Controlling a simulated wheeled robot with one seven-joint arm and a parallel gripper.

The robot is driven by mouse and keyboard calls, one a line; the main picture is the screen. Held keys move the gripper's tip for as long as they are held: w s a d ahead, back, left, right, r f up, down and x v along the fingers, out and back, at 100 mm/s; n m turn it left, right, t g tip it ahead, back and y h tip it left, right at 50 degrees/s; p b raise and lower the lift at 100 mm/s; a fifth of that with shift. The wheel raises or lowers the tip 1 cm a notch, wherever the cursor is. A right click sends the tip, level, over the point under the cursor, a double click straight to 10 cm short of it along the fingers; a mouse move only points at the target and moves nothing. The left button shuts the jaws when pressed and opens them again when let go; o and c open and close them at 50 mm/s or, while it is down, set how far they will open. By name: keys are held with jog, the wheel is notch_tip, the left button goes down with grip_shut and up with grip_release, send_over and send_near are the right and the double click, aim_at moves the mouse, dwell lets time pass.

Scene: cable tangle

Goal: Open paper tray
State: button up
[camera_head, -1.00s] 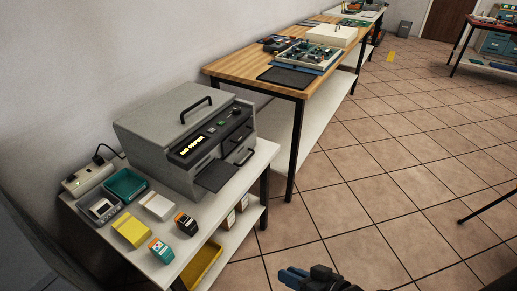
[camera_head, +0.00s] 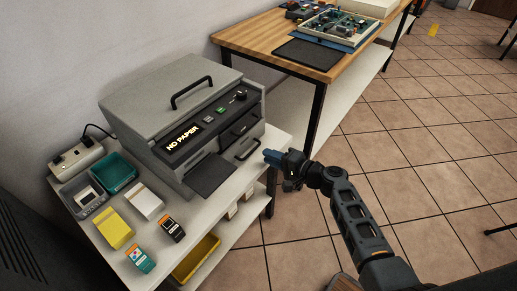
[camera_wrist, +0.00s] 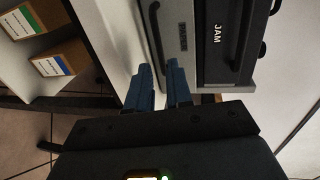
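The grey printer (camera_head: 185,125) stands on a white table, its display reading "NO PAPER". Its paper tray, the lower front drawer, has a black bar handle (camera_head: 247,150) and looks closed. In the wrist view the tray front (camera_wrist: 183,60) carries a small dark label, and its handle (camera_wrist: 156,35) lies beyond my fingertips. The "JAM" drawer (camera_wrist: 222,40) is beside it. My gripper (camera_head: 268,156) is just right of the tray handle in the head view. In the wrist view my gripper (camera_wrist: 160,72) has two blue fingers apart with nothing between them.
A dark output flap (camera_head: 210,175) sticks out from the printer's front. Ink boxes (camera_head: 140,259), a yellow pad (camera_head: 115,228), a teal bin (camera_head: 114,172) and a power strip (camera_head: 77,157) crowd the table's left part. A wooden bench (camera_head: 268,42) stands behind. Open tiled floor lies right.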

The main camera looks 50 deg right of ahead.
aim_at(257, 158)
jog(key=x, duration=0.6)
grip_shut()
jog(key=shift+f, duration=0.1)
dwell(1.3)
